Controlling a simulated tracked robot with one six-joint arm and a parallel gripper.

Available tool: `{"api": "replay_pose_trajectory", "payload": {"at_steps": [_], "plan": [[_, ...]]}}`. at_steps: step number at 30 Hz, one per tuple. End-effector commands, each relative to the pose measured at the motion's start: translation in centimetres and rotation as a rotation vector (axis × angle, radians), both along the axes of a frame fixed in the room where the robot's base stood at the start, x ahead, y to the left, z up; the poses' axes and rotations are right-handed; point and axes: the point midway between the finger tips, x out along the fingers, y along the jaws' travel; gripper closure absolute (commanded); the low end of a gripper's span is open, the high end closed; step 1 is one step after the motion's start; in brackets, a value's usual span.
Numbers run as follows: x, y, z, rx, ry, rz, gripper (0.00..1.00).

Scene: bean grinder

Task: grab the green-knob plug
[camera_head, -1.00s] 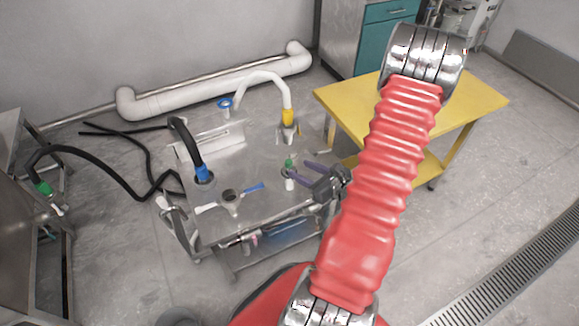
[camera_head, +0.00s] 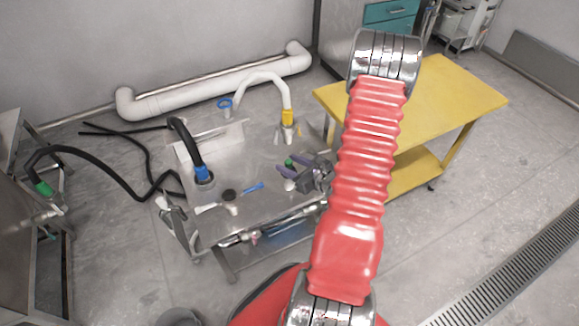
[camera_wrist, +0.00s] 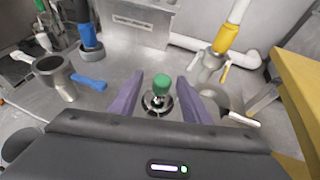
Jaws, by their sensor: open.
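The green-knob plug (camera_wrist: 160,88) stands upright on the steel table, in a dark round seat, in the wrist view. Its green knob also shows in the head view (camera_head: 289,163), partly behind my gripper. My gripper (camera_head: 287,171) is open, with two purple fingers. In the wrist view, the fingertips of my gripper (camera_wrist: 163,80) lie to the left and right of the plug, with a gap visible on each side. I cannot tell from these views how far the fingers reach along the plug.
A yellow table (camera_head: 440,95) stands to the right, close behind my arm.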

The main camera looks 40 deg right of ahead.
Motion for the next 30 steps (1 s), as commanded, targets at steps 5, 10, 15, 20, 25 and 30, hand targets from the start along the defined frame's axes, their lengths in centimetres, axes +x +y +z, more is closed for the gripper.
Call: {"api": "replay_pose_trajectory", "payload": {"at_steps": [5, 10, 15, 20, 25, 30], "plan": [[1.8, -0.1, -0.7, 0.001, 0.000, 0.004, 0.57], [3.8, -0.3, -1.6, 0.000, 0.001, 0.003, 0.57], [4.6, -0.3, -1.9, 0.000, 0.001, 0.002, 0.57], [4.6, -0.3, -1.9, 0.000, 0.000, 0.001, 0.57], [4.6, -0.3, -1.9, 0.000, 0.000, 0.001, 0.57], [4.6, -0.3, -1.9, 0.000, 0.000, 0.001, 0.57]]}}
